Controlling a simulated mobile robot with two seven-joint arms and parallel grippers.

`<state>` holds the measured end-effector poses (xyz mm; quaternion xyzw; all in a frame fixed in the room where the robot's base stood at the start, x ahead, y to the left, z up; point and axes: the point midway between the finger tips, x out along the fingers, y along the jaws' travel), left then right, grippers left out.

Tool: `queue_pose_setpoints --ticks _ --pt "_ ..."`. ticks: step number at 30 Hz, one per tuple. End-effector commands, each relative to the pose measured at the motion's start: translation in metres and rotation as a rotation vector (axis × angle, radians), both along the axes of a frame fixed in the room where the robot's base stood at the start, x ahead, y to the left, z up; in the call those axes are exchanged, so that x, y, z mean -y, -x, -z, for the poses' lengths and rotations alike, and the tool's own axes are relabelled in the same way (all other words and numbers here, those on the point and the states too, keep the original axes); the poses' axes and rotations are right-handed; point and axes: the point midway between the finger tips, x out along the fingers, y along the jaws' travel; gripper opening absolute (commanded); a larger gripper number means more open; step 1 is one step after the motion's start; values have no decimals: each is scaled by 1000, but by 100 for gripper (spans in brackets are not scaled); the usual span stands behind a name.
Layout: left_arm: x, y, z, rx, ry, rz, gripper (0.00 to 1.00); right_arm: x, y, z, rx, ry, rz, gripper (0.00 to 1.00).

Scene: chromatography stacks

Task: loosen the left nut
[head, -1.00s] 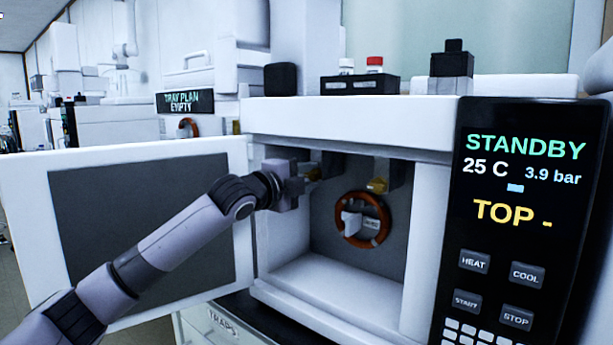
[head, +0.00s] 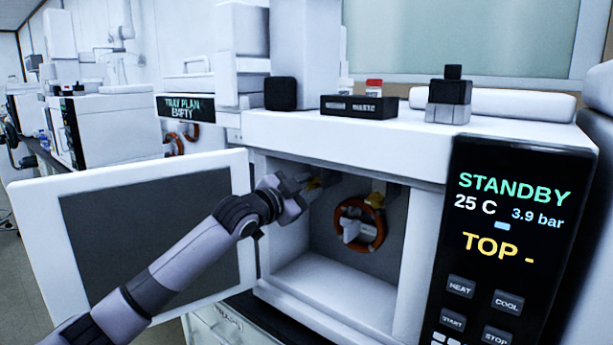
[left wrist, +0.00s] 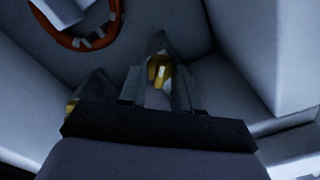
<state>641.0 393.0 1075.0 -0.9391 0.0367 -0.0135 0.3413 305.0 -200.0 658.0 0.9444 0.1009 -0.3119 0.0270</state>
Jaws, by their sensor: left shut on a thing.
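The left nut (head: 315,184) is a small brass-coloured piece under the ceiling of the open oven chamber. My left gripper (head: 303,184) reaches in from the left, past the open door, and is shut on this nut. In the left wrist view the brass nut (left wrist: 158,71) shows between the fingertips (left wrist: 157,78); the fingers hide part of it. My right gripper is not in view.
An orange-brown coil (head: 375,238) on a pale holder sits at the chamber's back; it also shows in the left wrist view (left wrist: 68,39). The oven door (head: 30,230) stands open at left. The control panel (head: 515,250) reads STANDBY, 25 C. The chamber floor (head: 330,270) is clear.

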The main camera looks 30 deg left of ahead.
Motion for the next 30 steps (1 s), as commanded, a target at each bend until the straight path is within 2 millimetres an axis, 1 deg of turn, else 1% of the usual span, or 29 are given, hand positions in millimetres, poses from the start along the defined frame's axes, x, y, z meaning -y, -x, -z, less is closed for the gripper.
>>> queue_pose_setpoints --ticks 1,6,8,15,21,30 --pt "0 0 -3 -9 46 0 2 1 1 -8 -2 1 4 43" --pt "0 0 -3 -21 208 -2 2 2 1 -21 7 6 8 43" --pt "0 0 -2 -27 265 -1 2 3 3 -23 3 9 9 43" --pt "0 0 -2 -42 467 -2 2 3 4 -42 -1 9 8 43" --pt "0 0 -1 -51 594 -2 2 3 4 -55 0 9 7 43" --pt "0 0 1 -58 694 -2 2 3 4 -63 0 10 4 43"
